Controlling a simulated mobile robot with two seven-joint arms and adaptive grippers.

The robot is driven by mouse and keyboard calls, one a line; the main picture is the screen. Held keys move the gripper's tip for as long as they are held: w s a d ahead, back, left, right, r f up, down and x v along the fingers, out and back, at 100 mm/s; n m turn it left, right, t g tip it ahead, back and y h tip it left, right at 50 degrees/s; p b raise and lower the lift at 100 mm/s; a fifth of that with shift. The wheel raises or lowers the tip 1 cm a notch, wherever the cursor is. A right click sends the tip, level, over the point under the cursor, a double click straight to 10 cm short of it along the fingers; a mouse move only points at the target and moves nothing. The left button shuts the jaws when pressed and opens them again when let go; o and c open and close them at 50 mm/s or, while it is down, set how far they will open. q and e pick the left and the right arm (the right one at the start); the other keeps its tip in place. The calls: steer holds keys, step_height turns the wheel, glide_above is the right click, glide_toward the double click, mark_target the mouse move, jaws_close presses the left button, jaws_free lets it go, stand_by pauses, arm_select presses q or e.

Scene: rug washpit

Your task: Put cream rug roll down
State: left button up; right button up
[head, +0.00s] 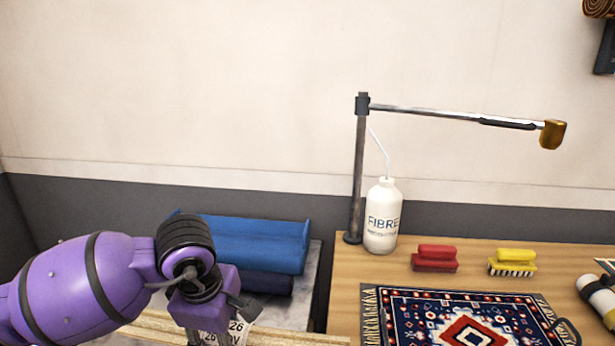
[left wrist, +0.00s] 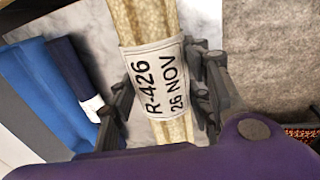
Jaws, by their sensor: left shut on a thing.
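The cream rug roll (head: 290,338) lies across the bottom of the head view, partly hidden behind my left gripper (head: 226,322). In the left wrist view, the cream rug roll (left wrist: 147,20) runs between the two fingers of my left gripper (left wrist: 165,92). The gripper is shut around its white label, which reads R-426, 26 NOV. A pale marbled surface (head: 300,312) shows beyond the roll. I cannot tell whether the roll touches it. My right gripper is not in view.
To the right, a wooden table (head: 345,290) holds a white bottle (head: 382,215), a red brush (head: 435,258), a yellow brush (head: 512,262) and a patterned rug (head: 460,325). A lamp post (head: 360,170) stands there.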

mark_target(234, 333)
arm_select(q)
steer(key=shift+t, duration=0.3)
steer(key=p+v, duration=0.1)
steer(key=v, duration=0.3)
steer(key=shift+w+r+p, duration=0.15)
steer(key=shift+r+p, duration=0.25)
step_height(234, 333, up, 11)
steer(key=d+m+h+p, duration=0.2)
steer(key=m+p, duration=0.2)
steer(key=m, duration=0.1)
steer(key=s+a+f+m+g+h, duration=0.2)
steer(key=s+a+f+m+g, duration=0.1)
steer(key=s+f+m, duration=0.5)
steer(key=shift+s+a+f+m, duration=0.3)
steer(key=shift+s+f+m, duration=0.05)
steer(key=shift+s+m, duration=1.3)
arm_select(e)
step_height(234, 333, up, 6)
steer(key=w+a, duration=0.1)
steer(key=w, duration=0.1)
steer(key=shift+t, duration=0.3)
